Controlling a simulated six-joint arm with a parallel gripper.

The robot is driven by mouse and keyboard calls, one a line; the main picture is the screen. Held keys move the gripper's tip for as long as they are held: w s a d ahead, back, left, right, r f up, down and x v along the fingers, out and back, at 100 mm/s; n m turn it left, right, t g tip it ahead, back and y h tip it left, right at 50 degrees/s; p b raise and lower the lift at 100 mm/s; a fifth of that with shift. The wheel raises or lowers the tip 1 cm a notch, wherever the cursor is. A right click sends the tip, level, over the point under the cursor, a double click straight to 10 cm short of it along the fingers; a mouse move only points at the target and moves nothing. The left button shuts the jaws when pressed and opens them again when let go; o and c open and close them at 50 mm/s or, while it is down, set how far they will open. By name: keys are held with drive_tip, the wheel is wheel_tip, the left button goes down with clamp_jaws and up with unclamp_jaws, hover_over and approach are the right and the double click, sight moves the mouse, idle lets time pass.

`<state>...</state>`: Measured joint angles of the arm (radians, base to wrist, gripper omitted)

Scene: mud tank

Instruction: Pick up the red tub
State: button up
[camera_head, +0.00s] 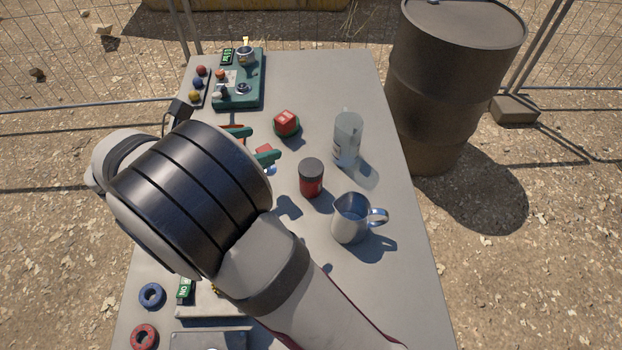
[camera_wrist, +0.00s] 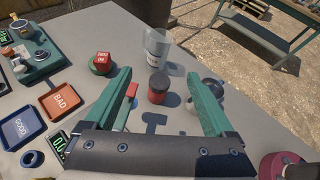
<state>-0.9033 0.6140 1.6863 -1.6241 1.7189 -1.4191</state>
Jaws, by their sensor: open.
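The red tub (camera_head: 311,185) is a small upright jar with a red body and a dark lid, standing on the grey table right of my gripper in the head view. In the wrist view the red tub (camera_wrist: 157,94) appears between my two green fingers, beyond them and not touched. My gripper (camera_head: 252,144) is open and empty above the table; my own wrist hides part of it in the head view. The wrist view shows both fingers of my gripper (camera_wrist: 159,76) spread wide.
A metal mug (camera_head: 347,222) stands close to the tub, partly behind my right finger in the wrist view. A clear beaker (camera_head: 347,140) and a red block (camera_head: 287,122) on a green base stand farther back. A red-topped object (camera_wrist: 132,90) shows beside my left finger.

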drive_tip(key=s+f+m, duration=0.1)
drive_tip(key=s, duration=0.1)
approach(310, 167)
drive_tip(key=shift+h, duration=0.3)
drive_tip(key=x, duration=1)
drive_tip(key=shift+w+d+f, duration=0.1)
drive_tip(key=shift+w+f, duration=0.05)
drive_tip(key=shift+f, duration=0.2)
clamp_jaws()
